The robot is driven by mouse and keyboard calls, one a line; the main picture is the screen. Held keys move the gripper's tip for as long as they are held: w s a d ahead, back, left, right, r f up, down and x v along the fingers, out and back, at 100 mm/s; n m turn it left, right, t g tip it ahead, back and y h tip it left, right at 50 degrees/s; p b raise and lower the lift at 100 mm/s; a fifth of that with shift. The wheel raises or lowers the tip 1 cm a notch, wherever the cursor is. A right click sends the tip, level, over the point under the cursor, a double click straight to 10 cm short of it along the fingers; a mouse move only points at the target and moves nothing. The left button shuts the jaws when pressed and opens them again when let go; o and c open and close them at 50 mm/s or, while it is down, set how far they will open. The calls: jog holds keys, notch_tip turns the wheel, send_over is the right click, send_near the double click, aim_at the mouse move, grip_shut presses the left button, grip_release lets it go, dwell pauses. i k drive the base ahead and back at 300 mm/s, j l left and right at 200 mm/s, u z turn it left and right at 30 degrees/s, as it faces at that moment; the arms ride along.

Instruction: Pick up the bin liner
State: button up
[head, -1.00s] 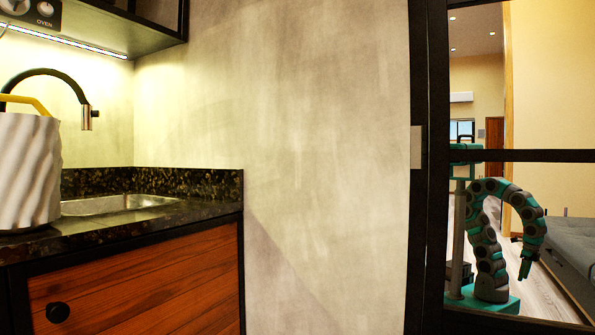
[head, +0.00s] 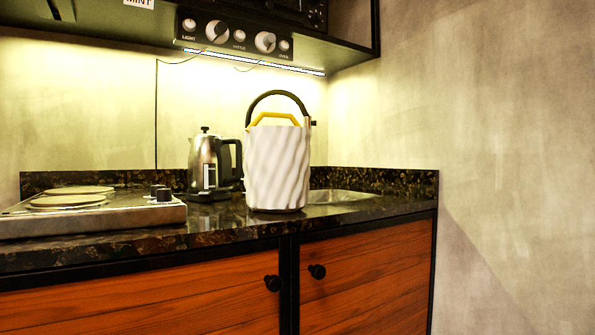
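The bin liner appears to be the white, wavy-ribbed, bucket-shaped thing with a yellow handle (head: 278,168). It stands upright on the dark speckled counter (head: 225,222), near the front edge and just left of the sink (head: 340,196). My gripper is not in view.
A steel kettle (head: 205,165) stands left of the white thing, close to it. A two-plate hob (head: 90,212) fills the counter's left part. A shelf with knobs (head: 240,36) hangs above. Wooden cupboard doors with black knobs (head: 272,283) are below.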

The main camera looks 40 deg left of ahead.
aim_at(276, 166)
jog(key=u, duration=1.85)
jog(key=i+j, duration=0.45)
jog(key=i, duration=0.15)
